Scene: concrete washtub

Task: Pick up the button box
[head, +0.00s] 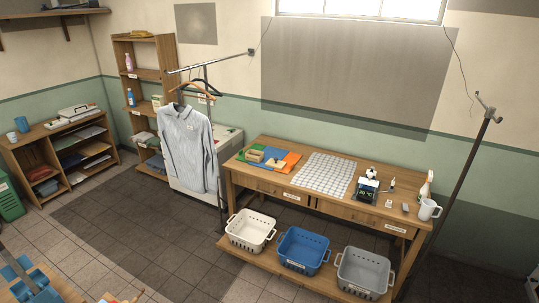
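I cannot tell for certain which thing is the button box. On the wooden worktable (262,183), a small tan box (254,155) lies on the coloured cloths at the left end. A smaller tan piece (276,163) lies beside it. Labels are too small to read. Neither of my grippers is in view.
A white basket (251,230), a blue basket (303,250) and a grey basket (365,272) stand on the worktable's lower shelf. A white mug (428,210) is at the right end. A grey shirt (188,150) hangs left. The tiled floor in front is open.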

